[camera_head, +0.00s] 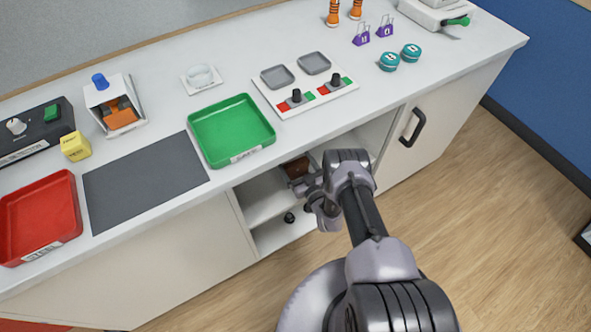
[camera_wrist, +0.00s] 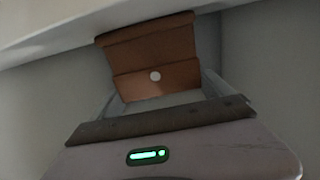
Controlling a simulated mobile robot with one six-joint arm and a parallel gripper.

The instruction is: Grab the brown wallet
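The brown wallet (camera_wrist: 155,60) faces me in the wrist view, inside the open cabinet, with a round white snap on its lower part. It sits just beyond the bar at the front of my gripper (camera_wrist: 160,120), and a gap shows between them. Pale grey edges show on both sides below the wallet; I cannot tell what they belong to. In the head view the wallet (camera_head: 297,167) is a small brown patch in the cabinet opening, partly hidden by my gripper (camera_head: 311,188). The fingertips are not clear enough to tell whether they are open.
The counter edge is above the cabinet opening, and a pale shelf (camera_head: 264,198) lies inside it. A small black round thing (camera_head: 289,217) is lower down. A green tray (camera_head: 232,130) stands on the counter above. A closed door with a black handle (camera_head: 413,127) is to the right.

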